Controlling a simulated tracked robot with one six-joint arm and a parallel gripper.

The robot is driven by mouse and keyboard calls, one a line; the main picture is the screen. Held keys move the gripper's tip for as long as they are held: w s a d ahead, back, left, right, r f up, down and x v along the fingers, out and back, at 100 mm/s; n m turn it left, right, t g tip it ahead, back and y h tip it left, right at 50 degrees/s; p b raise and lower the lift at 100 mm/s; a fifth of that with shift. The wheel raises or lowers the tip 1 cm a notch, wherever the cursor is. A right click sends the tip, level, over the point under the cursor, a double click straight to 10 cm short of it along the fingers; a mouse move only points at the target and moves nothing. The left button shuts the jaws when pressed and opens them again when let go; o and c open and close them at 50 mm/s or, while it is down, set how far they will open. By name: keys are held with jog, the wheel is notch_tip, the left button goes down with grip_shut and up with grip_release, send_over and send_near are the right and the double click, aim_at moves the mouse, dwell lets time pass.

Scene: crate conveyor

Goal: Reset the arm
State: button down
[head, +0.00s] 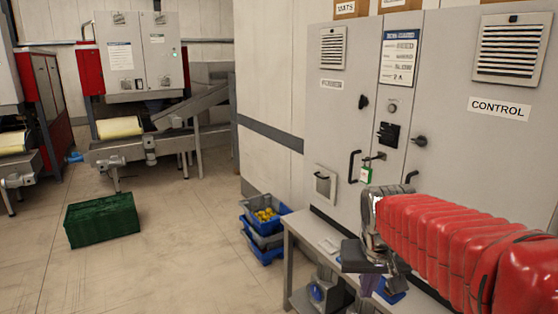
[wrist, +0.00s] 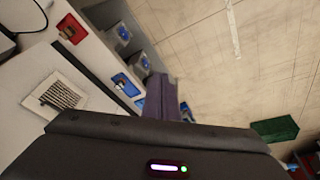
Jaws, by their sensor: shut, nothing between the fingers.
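My arm, in a red ribbed sleeve, reaches in from the right edge of the head view. My gripper (head: 370,284) hangs at its end, pointing down, in front of the control cabinet (head: 345,130) and by a low bench (head: 300,232). In the wrist view my gripper (wrist: 165,102) shows as dark purple-grey fingers beyond the dark wrist housing. The fingers are together and hold nothing. Part of the bench and the things on it are hidden behind my gripper and arm.
A green crate (head: 101,219) stands on the open floor at left; it also shows in the wrist view (wrist: 275,129). Stacked blue and grey crates with yellow items (head: 265,214) stand beside the bench. Conveyor machines (head: 130,60) are at the back left.

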jog(key=s+a+n+t, duration=0.1)
jog(key=s+a+t, duration=0.1)
jog(key=s, duration=1.5)
jog(key=shift+s+a+f+y, duration=0.2)
jog(key=shift+a+y, duration=0.2)
jog(key=shift+a, duration=0.2)
jog(key=c, duration=2.5)
grip_release()
